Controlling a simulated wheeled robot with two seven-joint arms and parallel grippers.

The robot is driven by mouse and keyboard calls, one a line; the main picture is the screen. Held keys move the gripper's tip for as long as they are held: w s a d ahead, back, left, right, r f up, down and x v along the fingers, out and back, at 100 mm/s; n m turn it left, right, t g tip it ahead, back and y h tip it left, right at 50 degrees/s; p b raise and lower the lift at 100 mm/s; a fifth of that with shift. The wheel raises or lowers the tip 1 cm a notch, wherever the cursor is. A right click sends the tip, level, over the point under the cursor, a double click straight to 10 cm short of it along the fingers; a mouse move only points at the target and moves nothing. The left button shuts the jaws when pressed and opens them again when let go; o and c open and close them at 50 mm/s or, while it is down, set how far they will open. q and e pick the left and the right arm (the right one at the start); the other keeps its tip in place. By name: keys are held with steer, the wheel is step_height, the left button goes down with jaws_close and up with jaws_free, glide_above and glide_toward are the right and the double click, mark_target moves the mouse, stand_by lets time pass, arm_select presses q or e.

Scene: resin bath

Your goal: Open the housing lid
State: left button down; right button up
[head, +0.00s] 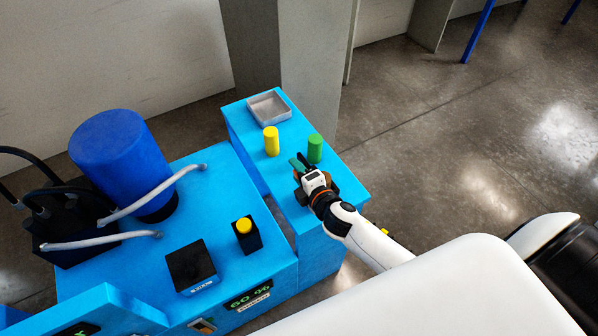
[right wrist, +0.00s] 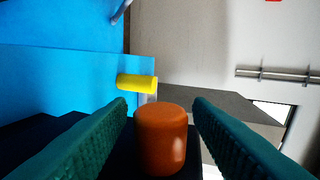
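A bright blue housing (head: 225,190) fills the left of the head view. A dark blue drum (head: 120,150) and two pale curved bars (head: 160,192) are on top. I cannot tell which part is its lid. My right gripper (head: 300,162) is above the blue side table, near the green cylinder (head: 315,148). In the right wrist view its teal fingers (right wrist: 160,103) are apart, with an orange round thing (right wrist: 160,140) showing between them. Small gaps show beside it, and I cannot tell whether it is part of the gripper. My left gripper is not in view.
A yellow cylinder (head: 271,141) and a grey metal tray (head: 268,107) stand on the side table (head: 237,119). The housing top carries a black box (head: 190,266) and a yellow button on a black block (head: 246,236). A grey pillar (head: 310,60) stands behind. Open floor lies right.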

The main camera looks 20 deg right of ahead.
steer(key=b+v, duration=0.2)
steer(key=v, duration=1)
stand_by(0.4)
steer(key=s+d+f+m+g, duration=0.1)
steer(key=s+f+m+g, duration=0.15)
steer(key=f, duration=0.75)
steer(key=s+d+f+m+g+h, duration=0.1)
steer(key=s+f+m+g, duration=0.15)
steer(key=f, duration=0.65)
steer(key=s+d+f+m+g, duration=0.1)
steer(key=s+f+m+g, duration=0.2)
steer(key=f, duration=0.7)
steer(key=s+a+f+m+g, duration=0.1)
steer(key=s+f+m+g, duration=0.2)
steer(key=s+f, duration=0.5)
steer(key=s+a+f+m+g+b, duration=0.1)
steer(key=s+f+m+g, duration=0.2)
steer(key=s, duration=1.3)
step_height(320, 180, down, 6)
steer(key=m, duration=0.3)
steer(key=shift+a+f+b, duration=0.25)
steer(key=shift+a+b, duration=0.05)
